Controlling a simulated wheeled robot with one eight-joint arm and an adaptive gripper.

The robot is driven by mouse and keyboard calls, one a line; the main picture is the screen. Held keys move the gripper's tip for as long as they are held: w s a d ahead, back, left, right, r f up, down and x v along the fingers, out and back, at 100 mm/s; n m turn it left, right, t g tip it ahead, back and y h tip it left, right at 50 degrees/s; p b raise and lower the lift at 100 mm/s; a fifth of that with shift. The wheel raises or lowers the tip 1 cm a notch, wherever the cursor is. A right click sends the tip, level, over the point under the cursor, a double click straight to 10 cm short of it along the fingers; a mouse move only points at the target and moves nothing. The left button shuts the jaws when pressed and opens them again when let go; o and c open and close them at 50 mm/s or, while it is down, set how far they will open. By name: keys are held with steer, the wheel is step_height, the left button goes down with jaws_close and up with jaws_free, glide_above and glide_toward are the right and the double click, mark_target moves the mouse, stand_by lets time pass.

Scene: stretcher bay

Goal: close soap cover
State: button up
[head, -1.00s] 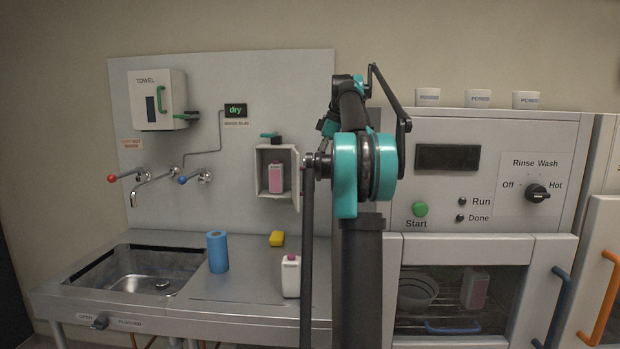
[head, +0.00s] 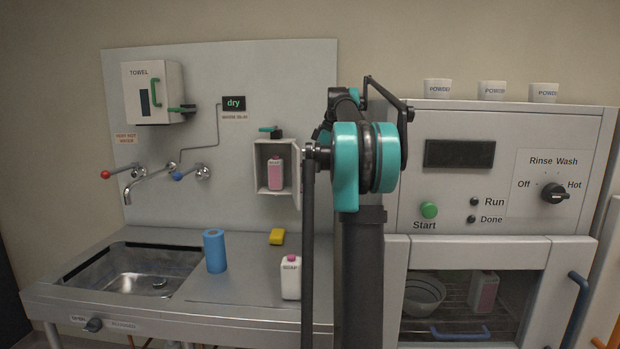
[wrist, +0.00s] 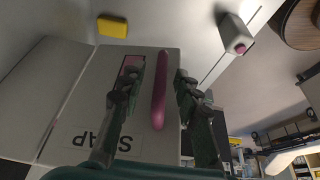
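The soap cabinet (head: 259,172) on the wall panel holds a pink bottle (head: 276,173). Its cover (head: 297,179) stands open at the right side, seen nearly edge-on and partly behind my arm. In the wrist view the cover (wrist: 90,118) fills the middle, with an upside-down SOAP label, a small window and a long pink handle (wrist: 159,92). My gripper (wrist: 158,70) is open, with one finger on each side of the handle. Gaps show between the fingers and the handle. In the head view my gripper is hidden behind my arm.
A white soap bottle (head: 291,278), yellow sponge (head: 277,237) and blue roll (head: 214,251) stand on the counter beside the sink (head: 145,272). A towel box (head: 150,92) hangs at left. A washer (head: 490,170) stands close at right.

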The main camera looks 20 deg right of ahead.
steer(key=shift+w+a+f, duration=0.1)
steer(key=shift+a+f, duration=0.15)
steer(key=shift+f, duration=0.35)
jaws_close()
